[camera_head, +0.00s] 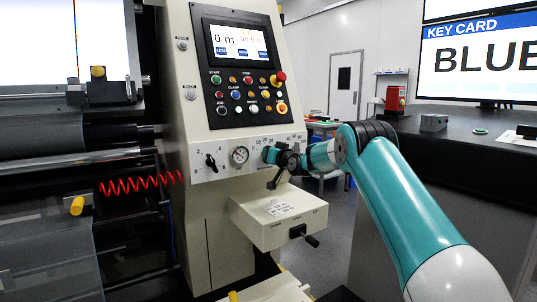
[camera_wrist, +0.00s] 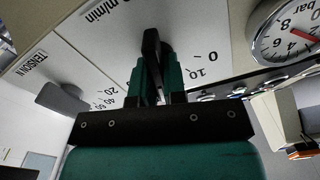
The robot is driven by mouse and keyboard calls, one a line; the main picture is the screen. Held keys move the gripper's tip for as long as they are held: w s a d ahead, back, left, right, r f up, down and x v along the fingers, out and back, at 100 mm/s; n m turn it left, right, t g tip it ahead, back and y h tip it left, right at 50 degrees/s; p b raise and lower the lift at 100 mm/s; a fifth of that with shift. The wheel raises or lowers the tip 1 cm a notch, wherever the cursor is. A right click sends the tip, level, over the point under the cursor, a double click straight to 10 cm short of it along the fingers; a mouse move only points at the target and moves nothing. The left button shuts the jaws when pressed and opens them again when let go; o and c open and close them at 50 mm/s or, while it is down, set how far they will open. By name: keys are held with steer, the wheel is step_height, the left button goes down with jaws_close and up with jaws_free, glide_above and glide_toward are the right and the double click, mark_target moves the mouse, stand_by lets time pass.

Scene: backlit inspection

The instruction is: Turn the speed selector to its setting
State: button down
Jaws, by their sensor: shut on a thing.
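The knob's long side runs roughly up and down in the wrist view. I cannot tell which number it points at. In the head view my gripper (camera_head: 268,155) reaches the panel from the right and hides the selector. Part of the number scale (camera_head: 260,143) shows above it.
A pressure gauge (camera_head: 239,155) and a black rotary knob (camera_head: 211,162) sit left of my gripper. A grey TENSION knob (camera_wrist: 62,97) is close by in the wrist view. Below, a pale box (camera_head: 280,213) with a crank handle (camera_head: 302,234) juts out. A control panel (camera_head: 240,75) is above.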

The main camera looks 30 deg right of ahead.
steer(key=shift+d+m, duration=0.1)
steer(key=shift+m, duration=1.1)
steer(key=c, duration=1.2)
jaws_free()
steer(key=s+b, duration=0.1)
steer(key=s, duration=1)
steer(key=s+b, duration=0.1)
steer(key=s, duration=0.5)
steer(key=shift+s+d+b, duration=0.25)
steer(key=shift+d+b, duration=0.05)
steer(key=shift+d, duration=0.05)
